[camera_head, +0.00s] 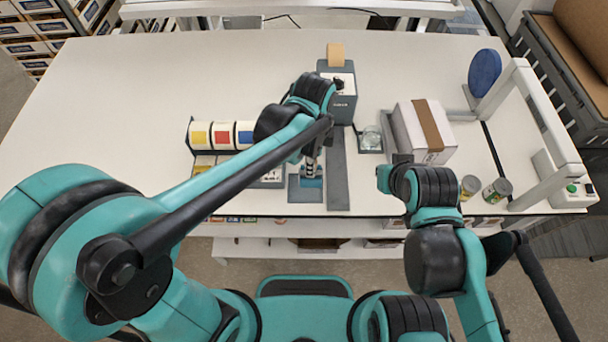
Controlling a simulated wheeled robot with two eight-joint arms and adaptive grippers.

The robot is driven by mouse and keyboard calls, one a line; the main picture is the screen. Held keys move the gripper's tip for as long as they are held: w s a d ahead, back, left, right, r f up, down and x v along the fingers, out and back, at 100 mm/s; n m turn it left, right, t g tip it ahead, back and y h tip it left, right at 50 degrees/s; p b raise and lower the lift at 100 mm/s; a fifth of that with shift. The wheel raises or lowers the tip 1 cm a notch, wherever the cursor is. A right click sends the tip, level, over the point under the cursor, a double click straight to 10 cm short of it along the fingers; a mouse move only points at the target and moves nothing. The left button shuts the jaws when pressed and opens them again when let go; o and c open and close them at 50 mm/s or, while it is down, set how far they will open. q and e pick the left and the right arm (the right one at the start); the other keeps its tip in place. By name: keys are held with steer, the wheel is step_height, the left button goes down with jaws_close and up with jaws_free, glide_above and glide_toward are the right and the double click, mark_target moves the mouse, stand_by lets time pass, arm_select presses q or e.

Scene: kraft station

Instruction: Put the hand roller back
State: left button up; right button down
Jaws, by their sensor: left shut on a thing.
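My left gripper (311,168) reaches over the middle of the table near its front edge, pointing down. It is shut on the hand roller (311,183), which is mostly hidden by the gripper and arm. The roller's low part shows just over a dark grey flat holder (294,194). I cannot tell whether the roller touches the holder. My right gripper (390,168) is left of the cardboard box, seen from above; its fingers are hard to make out.
A taped cardboard box (408,130) stands right of centre. A label rack (220,134) is at left, a tape dispenser (344,105) behind. Two small cans (497,190) stand near the front right, beside a grey arch frame (548,110). The table's left and back are clear.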

mark_target(316, 182)
arm_select(q)
steer(key=shift+s+a+f, duration=0.2)
steer(key=shift+a+f, duration=0.3)
steer(key=shift+a, duration=0.25)
step_height(316, 182, down, 4)
steer(key=shift+f+b, duration=0.1)
steer(key=shift+b, duration=0.5)
steer(key=o, duration=1)
steer(key=shift+c, duration=0.2)
